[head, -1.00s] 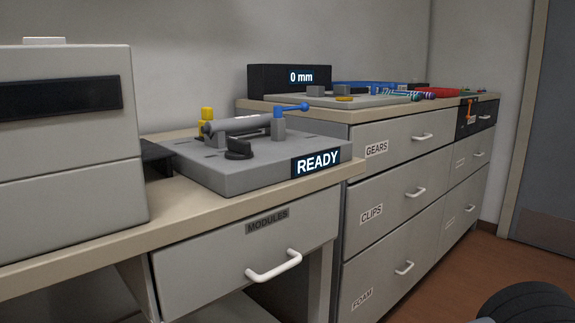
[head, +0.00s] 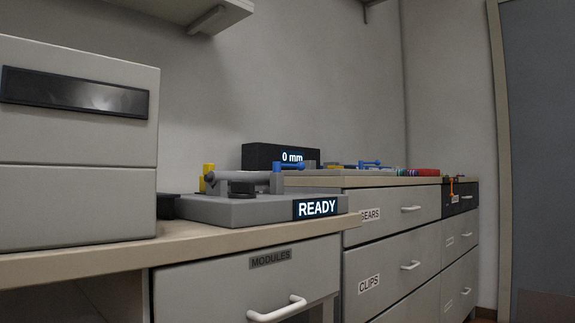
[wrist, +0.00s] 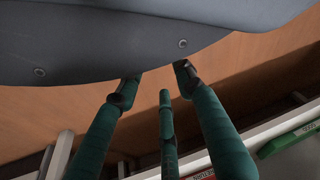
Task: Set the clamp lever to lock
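A grey fixture (head: 235,210) with a READY display (head: 317,208) sits on the near bench in the head view. A grey cylinder (head: 240,177) lies across the fixture, with a dark knob (head: 242,189) in front. My gripper (wrist: 160,85) shows only in the wrist view. Its dark green fingers are apart with nothing between them. It is away from the fixture, over brown floor.
A large grey box (head: 80,190) stands left of the fixture. Behind it are a 0 mm display (head: 285,156) and another blue-handled part (head: 370,163) on the drawer counter. A shelf (head: 190,12) overhangs above. A MODULES drawer (head: 240,285) lies below.

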